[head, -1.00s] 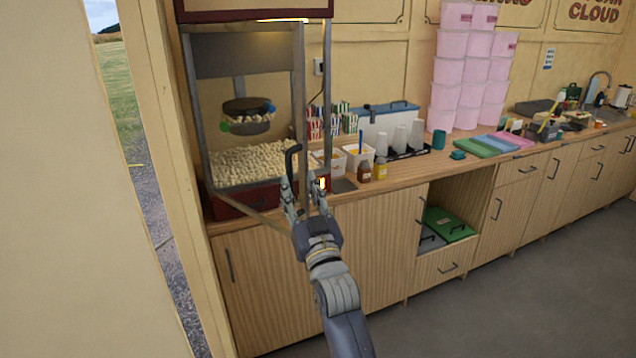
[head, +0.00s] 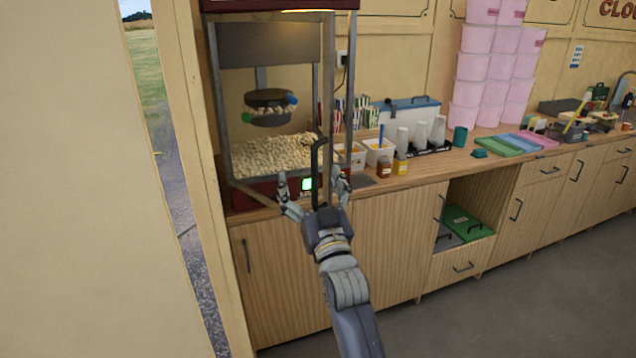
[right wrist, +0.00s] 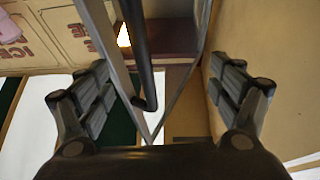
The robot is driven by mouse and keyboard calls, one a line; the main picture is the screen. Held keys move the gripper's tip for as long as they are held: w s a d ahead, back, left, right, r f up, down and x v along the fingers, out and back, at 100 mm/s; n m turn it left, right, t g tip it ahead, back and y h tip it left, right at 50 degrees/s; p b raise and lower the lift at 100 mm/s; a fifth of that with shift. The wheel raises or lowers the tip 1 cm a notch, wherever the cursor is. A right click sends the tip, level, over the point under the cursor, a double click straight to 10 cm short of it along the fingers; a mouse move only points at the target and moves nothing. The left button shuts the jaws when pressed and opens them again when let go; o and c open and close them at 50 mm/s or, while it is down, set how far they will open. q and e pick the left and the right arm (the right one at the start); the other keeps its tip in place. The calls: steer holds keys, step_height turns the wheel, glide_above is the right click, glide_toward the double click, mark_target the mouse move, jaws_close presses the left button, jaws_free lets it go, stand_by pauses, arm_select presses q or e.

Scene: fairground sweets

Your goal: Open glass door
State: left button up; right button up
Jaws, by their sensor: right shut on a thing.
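The popcorn machine (head: 271,29) stands on the left end of the counter. Its glass door has a metal frame (head: 328,85) and looks partly open, its lower edge slanting out from the left. The black door handle (head: 319,165) is upright between the fingers of my right gripper (head: 314,184). The fingers look spread to either side; the right gripper is shut on the handle, though contact is hard to see. In the right wrist view the handle (right wrist: 142,60) runs down between the fingers (right wrist: 158,100). My left gripper is out of view.
White tubs (head: 379,152), bottles (head: 400,165) and cups (head: 420,135) stand right of the machine. A tall stack of pink tubs (head: 485,68) is farther back. A wall edge (head: 190,150) is close on the left. The floor (head: 540,310) at right is clear.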

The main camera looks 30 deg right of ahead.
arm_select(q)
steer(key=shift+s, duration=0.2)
arm_select(e)
steer(key=shift+w+a, duration=0.1)
steer(key=shift+a, duration=0.2)
steer(key=shift+s+a+f, duration=0.15)
steer(key=shift+s+f, duration=0.25)
steer(key=shift+s, duration=0.15)
steer(key=shift+c, duration=1.1)
steer(key=v, duration=0.4)
steer(key=shift+w+a+f, duration=0.1)
steer(key=shift+a+f, duration=0.05)
steer(key=shift+f, duration=0.1)
steer(key=c, duration=0.6)
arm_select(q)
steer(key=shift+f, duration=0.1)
arm_select(e)
steer(key=d+v, duration=0.1)
steer(key=v, duration=0.5)
steer(key=shift+s+a+r, duration=0.2)
steer(key=shift+s, duration=0.3)
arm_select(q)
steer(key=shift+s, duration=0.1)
